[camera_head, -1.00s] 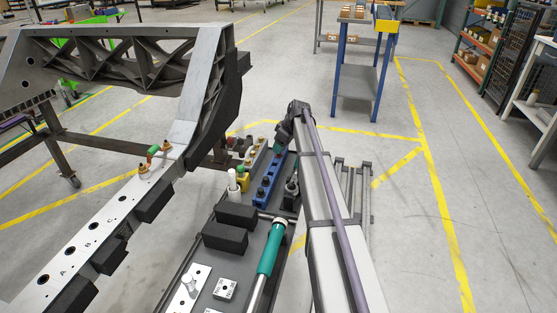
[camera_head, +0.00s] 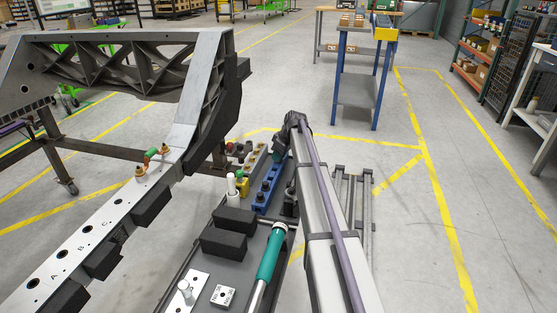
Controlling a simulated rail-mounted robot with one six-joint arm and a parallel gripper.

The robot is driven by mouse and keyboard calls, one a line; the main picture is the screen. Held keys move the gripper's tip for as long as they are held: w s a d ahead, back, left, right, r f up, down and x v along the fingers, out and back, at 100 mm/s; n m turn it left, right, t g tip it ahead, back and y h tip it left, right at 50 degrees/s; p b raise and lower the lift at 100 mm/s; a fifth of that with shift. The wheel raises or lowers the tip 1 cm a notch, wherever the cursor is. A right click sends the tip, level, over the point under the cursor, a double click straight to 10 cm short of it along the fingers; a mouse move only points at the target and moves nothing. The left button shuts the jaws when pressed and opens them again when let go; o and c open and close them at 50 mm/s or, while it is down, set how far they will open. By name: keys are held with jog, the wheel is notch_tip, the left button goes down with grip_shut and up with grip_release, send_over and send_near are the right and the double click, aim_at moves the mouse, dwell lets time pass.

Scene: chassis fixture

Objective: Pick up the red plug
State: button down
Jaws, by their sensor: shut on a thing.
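My gripper (camera_head: 281,147) is a dark shape at the far end of my arm, over the back end of the tool tray. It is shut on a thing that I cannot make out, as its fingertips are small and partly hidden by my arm. I cannot clearly pick out the red plug. A small dark red spot (camera_head: 230,147) shows left of the gripper, behind the tray, too small to identify. A blue rack (camera_head: 266,190) with dark holes stands just below the gripper.
The tray also holds black blocks (camera_head: 223,243), a teal-handled tool (camera_head: 271,252) and a white bottle (camera_head: 232,186). On the left stands the grey chassis (camera_head: 104,237) with a green plug (camera_head: 151,153) on its rail.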

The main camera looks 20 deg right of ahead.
jog(key=shift+r, duration=0.1)
notch_tip(320, 180, up, 10)
jog(key=p, duration=1)
notch_tip(320, 180, up, 4)
jog(key=p, duration=0.4)
jog(key=shift+r, duration=0.1)
jog(key=shift+p, duration=0.3)
